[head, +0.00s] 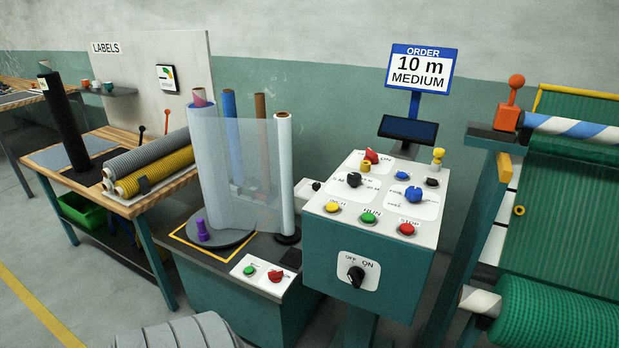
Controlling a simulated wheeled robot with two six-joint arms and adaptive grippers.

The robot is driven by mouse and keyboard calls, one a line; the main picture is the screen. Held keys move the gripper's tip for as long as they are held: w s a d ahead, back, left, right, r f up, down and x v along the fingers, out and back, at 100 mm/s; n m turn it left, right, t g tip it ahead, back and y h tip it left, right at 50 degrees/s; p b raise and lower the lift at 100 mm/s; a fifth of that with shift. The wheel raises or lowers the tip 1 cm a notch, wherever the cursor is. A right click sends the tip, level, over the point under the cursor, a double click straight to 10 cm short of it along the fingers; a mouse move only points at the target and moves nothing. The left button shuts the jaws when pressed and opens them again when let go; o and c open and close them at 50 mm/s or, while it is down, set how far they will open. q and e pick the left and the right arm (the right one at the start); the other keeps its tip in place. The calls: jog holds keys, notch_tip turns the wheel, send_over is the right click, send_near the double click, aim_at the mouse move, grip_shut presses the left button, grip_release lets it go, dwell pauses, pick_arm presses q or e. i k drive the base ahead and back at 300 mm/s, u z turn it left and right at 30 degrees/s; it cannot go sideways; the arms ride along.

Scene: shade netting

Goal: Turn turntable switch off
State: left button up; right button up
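The turntable (213,238) is a grey disc on a dark bench, carrying an upright roll wrapped in clear film that stretches to a second upright roll (284,175). A small white panel (262,287) on the bench's front edge holds a green button (249,270) and a red knob (275,276). A black rotary switch (356,276) marked OFF and ON is on the front of the teal control box (318,262). I cannot tell which way either the knob or the switch is turned, or which one is the turntable's.
The control box top has coloured buttons and knobs, including a red stop button (407,229). An order sign (421,68) reads 10 m MEDIUM. A wooden table (160,197) with rolls stands left. Green netting (570,220) on a frame is at right.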

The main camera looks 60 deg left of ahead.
aim_at(276, 277)
jog(key=u, duration=0.45)
jog(key=i, duration=0.85)
jog(key=u, duration=0.85)
